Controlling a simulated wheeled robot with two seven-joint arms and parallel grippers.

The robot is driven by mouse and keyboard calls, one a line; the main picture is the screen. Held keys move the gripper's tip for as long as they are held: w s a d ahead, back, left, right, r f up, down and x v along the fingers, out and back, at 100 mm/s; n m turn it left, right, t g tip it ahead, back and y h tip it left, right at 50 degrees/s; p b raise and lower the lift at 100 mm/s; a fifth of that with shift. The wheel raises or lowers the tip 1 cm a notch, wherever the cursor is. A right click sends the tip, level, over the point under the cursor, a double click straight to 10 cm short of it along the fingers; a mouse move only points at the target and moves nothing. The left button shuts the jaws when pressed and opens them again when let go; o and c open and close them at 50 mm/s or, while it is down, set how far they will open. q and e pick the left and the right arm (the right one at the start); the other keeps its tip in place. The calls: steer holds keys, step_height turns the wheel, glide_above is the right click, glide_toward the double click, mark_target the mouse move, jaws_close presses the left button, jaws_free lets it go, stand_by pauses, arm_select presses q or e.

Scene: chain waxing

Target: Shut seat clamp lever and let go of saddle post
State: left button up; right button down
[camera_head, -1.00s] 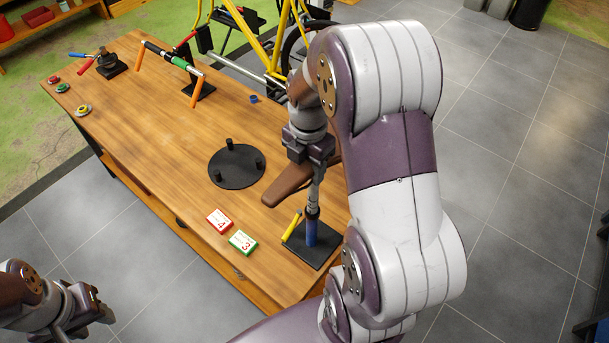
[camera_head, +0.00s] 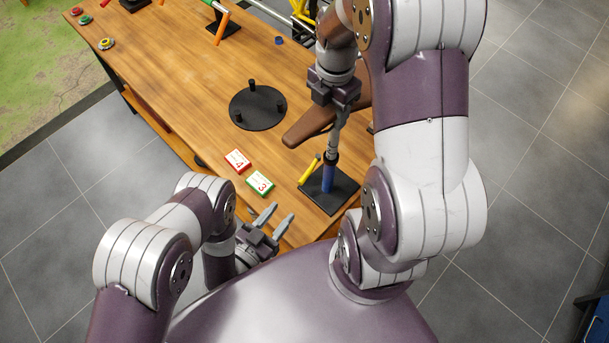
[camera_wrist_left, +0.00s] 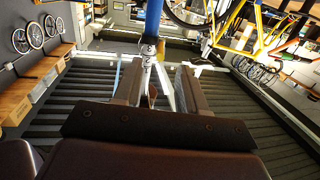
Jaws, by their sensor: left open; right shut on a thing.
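The blue seat tube (camera_head: 328,178) stands upright on a black base plate (camera_head: 340,194) near the table's front corner. The silver saddle post (camera_head: 335,138) rises from it with the brown saddle (camera_head: 308,126) on top. My right gripper (camera_head: 337,105) is shut on the saddle post by the saddle. My left gripper (camera_head: 281,211) is open and empty, left of and nearer than the base plate, apart from the lever. In the left wrist view the blue tube (camera_wrist_left: 153,18) shows beyond the open fingers.
Red card 4 (camera_head: 238,161) and green card 3 (camera_head: 260,183) lie left of the stand. A black round plate with pegs (camera_head: 256,118) lies farther back. A yellow bike (camera_head: 303,14) stands behind.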

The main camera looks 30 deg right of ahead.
mark_target(304, 176)
arm_select(q)
steer(key=shift+h, duration=0.3)
steer(key=x, duration=0.4)
steer(key=r+x, duration=0.1)
steer(key=x, duration=0.7)
steer(key=shift+w+a+r, duration=0.1)
steer(key=shift+w+r, duration=0.15)
jaws_close()
